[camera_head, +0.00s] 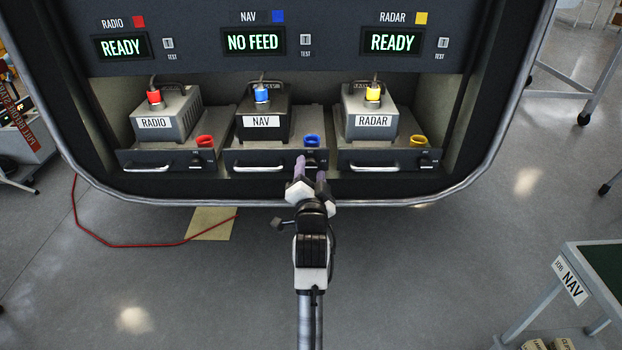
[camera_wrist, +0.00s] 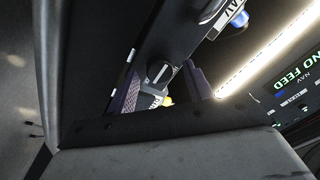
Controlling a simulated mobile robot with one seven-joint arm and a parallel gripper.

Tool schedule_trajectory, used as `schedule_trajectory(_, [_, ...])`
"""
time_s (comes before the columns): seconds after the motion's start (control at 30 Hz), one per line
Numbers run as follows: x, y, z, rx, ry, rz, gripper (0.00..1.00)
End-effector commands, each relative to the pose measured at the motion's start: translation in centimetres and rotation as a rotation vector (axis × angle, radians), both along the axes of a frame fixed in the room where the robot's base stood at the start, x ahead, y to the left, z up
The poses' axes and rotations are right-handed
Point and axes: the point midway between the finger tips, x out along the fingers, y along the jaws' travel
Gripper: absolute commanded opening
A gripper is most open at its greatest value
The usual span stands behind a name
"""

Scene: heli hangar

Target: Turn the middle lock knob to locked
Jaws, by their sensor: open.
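The middle lock knob (camera_head: 311,162) is a small dark knob on the front of the NAV tray (camera_head: 262,158), below the blue ring. In the wrist view the knob (camera_wrist: 158,72) shows a pale line on its face. My gripper (camera_head: 311,168) is at the tray front with its purple fingers apart. In the wrist view the gripper's fingers (camera_wrist: 160,88) stand on either side of the knob. I cannot tell whether they touch it. The knob's lock marks are too small to read.
The RADIO tray (camera_head: 160,160) and RADAR tray (camera_head: 385,160) flank the NAV tray. The NAV display (camera_head: 253,41) reads NO FEED; the other two read READY. The rack's rounded lower rim (camera_head: 200,201) runs below the trays.

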Motion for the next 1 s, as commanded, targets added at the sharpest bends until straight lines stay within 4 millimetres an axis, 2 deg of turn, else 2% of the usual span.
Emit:
schedule_trajectory(0.17, [-1.7, 0.0, -0.5, 0.000, 0.000, 0.000, 0.51])
schedule_trajectory(0.6, [-11.5, 0.0, -1.6, 0.000, 0.002, 0.001, 0.51])
schedule_trajectory(0.8, [-13.1, 0.1, -1.6, 0.001, 0.002, 0.001, 0.51])
schedule_trajectory(1.0, [-13.7, 0.0, -1.6, 0.001, 0.000, 0.000, 0.51])
